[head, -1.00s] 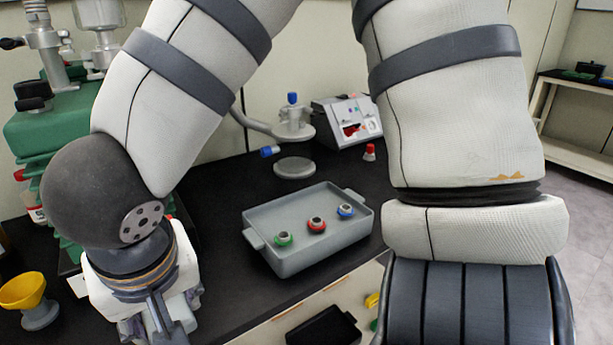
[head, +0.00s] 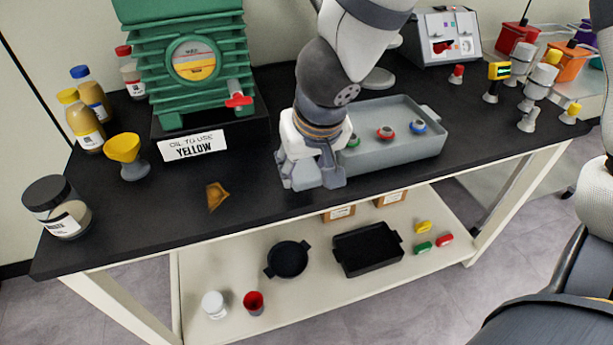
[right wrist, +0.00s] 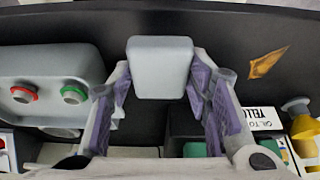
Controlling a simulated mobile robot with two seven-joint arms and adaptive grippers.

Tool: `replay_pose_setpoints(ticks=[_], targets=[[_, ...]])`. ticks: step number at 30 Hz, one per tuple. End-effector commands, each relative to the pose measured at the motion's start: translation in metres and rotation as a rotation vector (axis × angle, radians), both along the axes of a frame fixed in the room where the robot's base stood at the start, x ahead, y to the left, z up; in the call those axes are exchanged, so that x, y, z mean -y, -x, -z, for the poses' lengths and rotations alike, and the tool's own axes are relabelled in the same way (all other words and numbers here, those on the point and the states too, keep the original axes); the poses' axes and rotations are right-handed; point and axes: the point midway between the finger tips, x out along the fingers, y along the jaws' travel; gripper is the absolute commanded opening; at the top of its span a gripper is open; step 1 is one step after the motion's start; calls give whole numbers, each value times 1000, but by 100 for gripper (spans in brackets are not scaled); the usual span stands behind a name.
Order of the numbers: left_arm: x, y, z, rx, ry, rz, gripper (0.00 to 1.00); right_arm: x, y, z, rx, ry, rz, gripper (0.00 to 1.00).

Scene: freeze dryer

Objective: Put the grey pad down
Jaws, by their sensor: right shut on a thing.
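The grey pad (right wrist: 160,68) is a pale rounded block between the two fingers of my right gripper (right wrist: 160,82) in the right wrist view. The fingers are shut on its sides. In the head view my right gripper (head: 312,180) points down at the black bench top (head: 240,190), just left of the grey tray (head: 393,157). The pad is hard to tell from the fingers there. I cannot tell whether it touches the bench. My left gripper is not in view.
A brown-yellow piece (head: 216,196) lies left of the gripper on the bench. Behind it stand a green pump (head: 190,60) and its "YELLOW" label (head: 194,146). A yellow funnel (head: 124,148) and a jar (head: 58,207) are further left. The bench front between jar and gripper is mostly clear.

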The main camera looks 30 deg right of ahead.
Motion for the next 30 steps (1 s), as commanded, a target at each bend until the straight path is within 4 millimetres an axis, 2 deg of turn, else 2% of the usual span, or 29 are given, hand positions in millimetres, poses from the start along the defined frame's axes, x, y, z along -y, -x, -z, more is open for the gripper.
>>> replay_pose_setpoints(ticks=[3, 8, 20, 21, 23, 30], targets=[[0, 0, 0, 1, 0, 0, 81, 7, -9, 14, 0, -3, 1, 19], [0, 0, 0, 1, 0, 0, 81, 6, -7, 40, -7, -6, 2, 19], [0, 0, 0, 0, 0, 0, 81, 6, -8, 46, 1, -3, 2, 19], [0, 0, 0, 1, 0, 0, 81, 6, -8, 45, 2, -3, 2, 52], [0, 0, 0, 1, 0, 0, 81, 6, -8, 45, 2, -3, 2, 65], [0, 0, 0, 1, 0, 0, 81, 6, -8, 45, 2, -3, 3, 65]])
